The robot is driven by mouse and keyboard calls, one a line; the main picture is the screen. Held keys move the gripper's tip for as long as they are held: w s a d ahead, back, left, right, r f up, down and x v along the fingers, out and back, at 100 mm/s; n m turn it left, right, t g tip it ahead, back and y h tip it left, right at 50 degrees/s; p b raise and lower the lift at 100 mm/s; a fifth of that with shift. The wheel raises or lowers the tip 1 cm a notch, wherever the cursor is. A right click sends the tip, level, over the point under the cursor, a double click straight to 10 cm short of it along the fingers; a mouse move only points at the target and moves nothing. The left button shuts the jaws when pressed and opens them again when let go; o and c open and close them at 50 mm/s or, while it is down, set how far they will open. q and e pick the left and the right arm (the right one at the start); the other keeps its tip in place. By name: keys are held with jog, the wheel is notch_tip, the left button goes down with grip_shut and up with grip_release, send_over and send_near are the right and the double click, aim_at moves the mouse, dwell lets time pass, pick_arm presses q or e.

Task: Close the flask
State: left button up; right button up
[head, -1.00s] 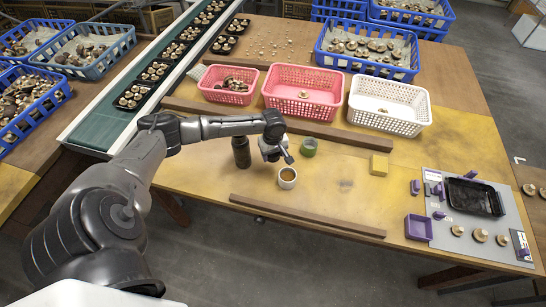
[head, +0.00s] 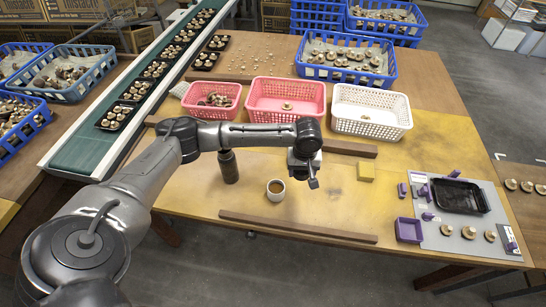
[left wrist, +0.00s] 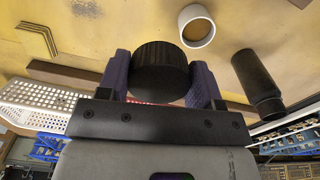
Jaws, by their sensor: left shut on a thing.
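A dark flask (head: 229,167) stands upright on the yellow table, left of my left gripper; it also shows in the left wrist view (left wrist: 257,84). My left gripper (head: 304,178) hangs over the table to the right of the mug. In the left wrist view its two purple fingers (left wrist: 160,72) are shut on a round, black, ribbed lid (left wrist: 160,68). The lid is apart from the flask. The head view hides the lid behind the gripper. My right gripper is in neither view.
A white mug (head: 276,190) with brown contents stands between the flask and gripper. A wooden strip (head: 295,228) runs along the front, with baskets (head: 287,100) behind. A yellow block (head: 366,171) and a grey board (head: 455,243) lie to the right.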

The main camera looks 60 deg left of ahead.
pick_arm(q)
jog(key=s+d+r+m, duration=0.2)
jog(key=d+r+m, duration=0.8)
jog(key=d+r, duration=0.6)
jog(key=shift+s+d+r+m, duration=0.15)
jog(key=shift+s+r+m, duration=0.25)
jog(key=shift+r, duration=0.9)
